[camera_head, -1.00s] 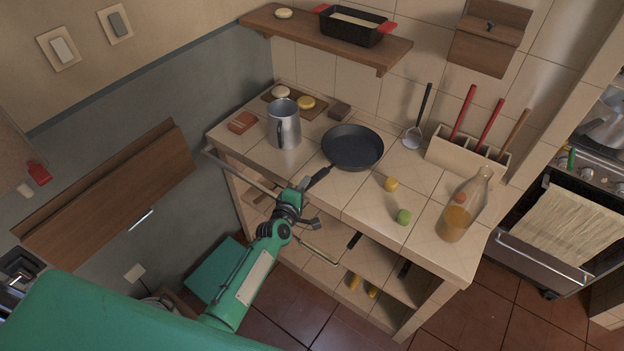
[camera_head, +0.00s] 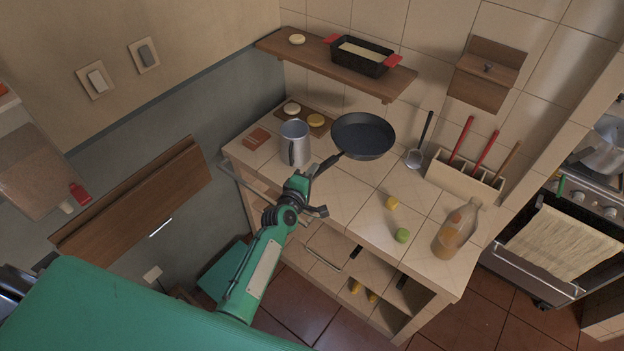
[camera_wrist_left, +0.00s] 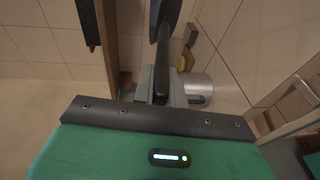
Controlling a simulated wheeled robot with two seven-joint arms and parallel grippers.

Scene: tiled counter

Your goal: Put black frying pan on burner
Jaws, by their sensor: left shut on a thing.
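The black frying pan (camera_head: 363,137) is above the tiled counter (camera_head: 345,199), its handle pointing toward my left gripper. My left gripper (camera_head: 312,181) is shut on the pan's handle. In the left wrist view the dark handle (camera_wrist_left: 161,50) runs up from between the fingers of my left gripper (camera_wrist_left: 160,88). The stove (camera_head: 570,215) stands at the right edge of the head view, with a metal pot (camera_head: 603,146) on top. Its burners are mostly out of view. My right gripper is not in view.
A metal mug (camera_head: 295,144) stands close left of the pan. A shelf (camera_head: 290,58) hangs above.

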